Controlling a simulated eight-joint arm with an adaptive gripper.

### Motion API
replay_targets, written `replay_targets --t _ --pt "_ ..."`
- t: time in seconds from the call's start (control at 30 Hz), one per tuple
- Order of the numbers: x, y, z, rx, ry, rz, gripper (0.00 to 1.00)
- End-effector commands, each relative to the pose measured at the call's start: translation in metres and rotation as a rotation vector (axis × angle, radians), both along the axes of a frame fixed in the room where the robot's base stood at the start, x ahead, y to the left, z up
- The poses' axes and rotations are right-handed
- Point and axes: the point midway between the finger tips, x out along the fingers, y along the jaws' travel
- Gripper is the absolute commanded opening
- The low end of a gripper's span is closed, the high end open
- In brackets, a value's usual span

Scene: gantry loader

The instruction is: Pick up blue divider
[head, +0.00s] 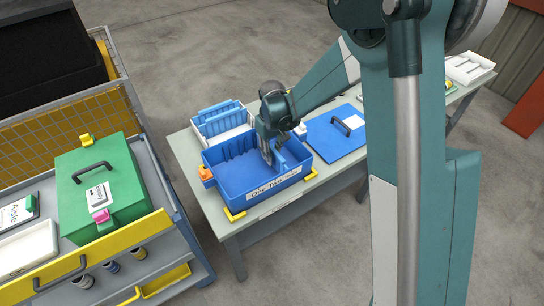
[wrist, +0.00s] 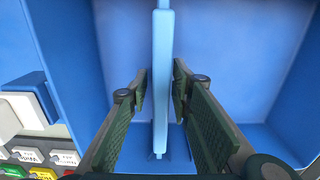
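The blue divider (wrist: 162,90) is a thin upright light-blue plate inside the blue bin, with its top edge toward the wrist camera. The blue bin (head: 245,188) stands on the grey table with a white label on its front; its walls also show in the wrist view (wrist: 225,40). My gripper (wrist: 161,92) is down in the bin with one dark green finger on each side of the divider. A gap shows on the left side; the right finger is very close, and contact there cannot be told. In the head view my gripper (head: 272,150) partly hides the divider.
A white tray with blue ribbed pieces (head: 222,121) stands behind the bin. A blue lid with a black handle (head: 338,132) lies right of it. Yellow corner brackets (head: 235,215) sit at the bin's base. A cart with a green box (head: 100,185) stands left, across a floor gap.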

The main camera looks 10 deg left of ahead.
Motion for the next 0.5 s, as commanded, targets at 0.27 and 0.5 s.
replay_targets --t 0.27,0.5 --pt "-0.001 0.001 -0.028 0.000 0.000 0.000 0.23" --pt "-0.001 0.000 -0.032 0.000 0.000 0.000 0.23"
